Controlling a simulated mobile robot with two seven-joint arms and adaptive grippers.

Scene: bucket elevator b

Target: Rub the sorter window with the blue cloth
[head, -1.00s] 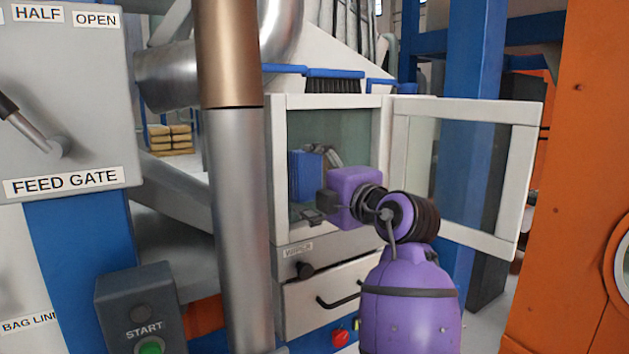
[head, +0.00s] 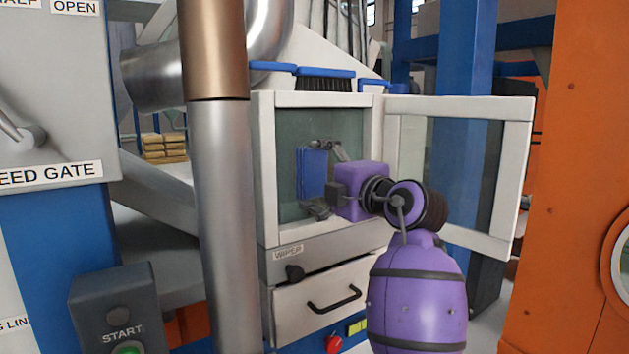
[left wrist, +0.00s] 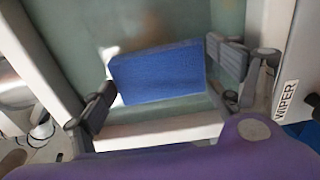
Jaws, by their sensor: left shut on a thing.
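The sorter window (head: 290,130) is a greenish glass pane in a white frame, at the middle of the head view. It fills much of the left wrist view (left wrist: 150,22). The blue cloth (head: 312,172) is a flat, upright rectangular pad in front of the pane; it also shows in the left wrist view (left wrist: 157,75). My left gripper (head: 322,178) is shut on the cloth, with one dark finger at each side of it in the left wrist view (left wrist: 160,70). I cannot tell whether the cloth touches the glass. My right gripper is not in view.
A white-framed glass door (head: 518,170) stands open right of the window. A steel pipe (head: 222,220) rises close on the left. Below are a WIPER label (head: 288,252), a dark knob (head: 294,273) and a drawer handle (head: 335,300). A brush (head: 326,82) lies above the window.

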